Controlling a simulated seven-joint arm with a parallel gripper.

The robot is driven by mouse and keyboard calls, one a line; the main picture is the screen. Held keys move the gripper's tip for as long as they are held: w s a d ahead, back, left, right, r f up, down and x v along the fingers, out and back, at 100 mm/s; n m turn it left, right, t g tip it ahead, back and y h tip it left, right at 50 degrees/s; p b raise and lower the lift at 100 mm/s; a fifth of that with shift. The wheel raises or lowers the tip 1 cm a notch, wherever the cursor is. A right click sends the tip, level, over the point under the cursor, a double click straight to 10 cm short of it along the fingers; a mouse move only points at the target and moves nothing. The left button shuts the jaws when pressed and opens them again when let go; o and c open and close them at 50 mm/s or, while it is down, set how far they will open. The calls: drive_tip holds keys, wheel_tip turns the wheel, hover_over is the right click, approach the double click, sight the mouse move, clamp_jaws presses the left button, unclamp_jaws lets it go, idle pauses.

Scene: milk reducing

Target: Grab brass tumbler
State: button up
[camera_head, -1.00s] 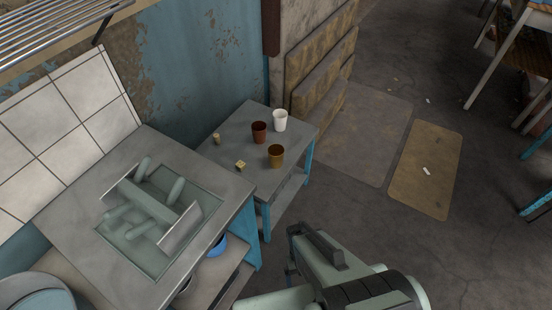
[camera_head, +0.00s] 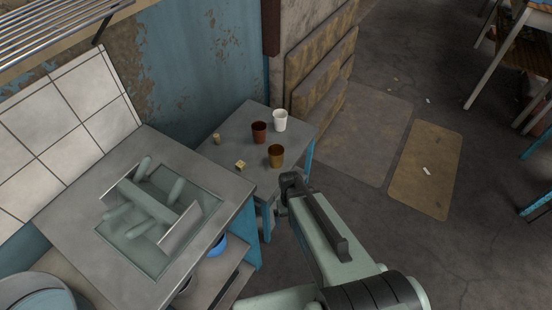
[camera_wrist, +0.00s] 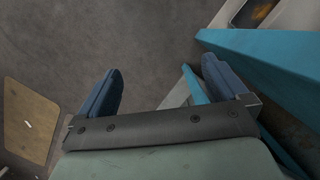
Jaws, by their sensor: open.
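The brass tumbler (camera_head: 276,156) stands upright near the right front edge of the small grey table (camera_head: 226,130) in the head view. My gripper (camera_head: 290,182) is just in front of that table edge, close to the tumbler and apart from it in the picture. The wrist view shows its two blue fingers spread wide with nothing between them (camera_wrist: 165,80). The fingertips are hard to make out in the head view. I cannot identify the tumbler in the wrist view.
A red-brown cup (camera_head: 259,132) and a white cup (camera_head: 280,120) stand behind the tumbler. A small yellowish cube (camera_head: 240,165) and a small yellowish cylinder (camera_head: 216,138) are on its left. In the wrist view, a blue table part (camera_wrist: 265,60) lies close to the right finger.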

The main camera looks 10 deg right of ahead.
drive_tip(key=w+r+t, duration=0.2)
drive_tip(key=w+r, duration=0.6)
drive_tip(key=w, duration=0.6)
wheel_tip(320, 180, up, 13)
drive_tip(key=m+t, duration=0.2)
hover_over(276, 153)
drive_tip(key=s, duration=0.2)
drive_tip(key=f+m, duration=0.1)
drive_tip(key=f, duration=0.2)
drive_tip(key=s+f+m, duration=0.1)
drive_tip(key=f, duration=0.2)
drive_tip(key=f+m+g, duration=0.1)
drive_tip(key=f, duration=0.2)
drive_tip(key=shift+s+a+f, duration=0.15)
drive_tip(key=shift+w+a+f, duration=0.1)
drive_tip(key=shift+w+f, duration=0.05)
drive_tip(key=shift+f, duration=1.2)
drive_tip(key=shift+w+a+f, duration=0.1)
drive_tip(key=shift+w+f, duration=0.05)
drive_tip(key=shift+f, duration=1.15)
drive_tip(key=c, duration=1.1)
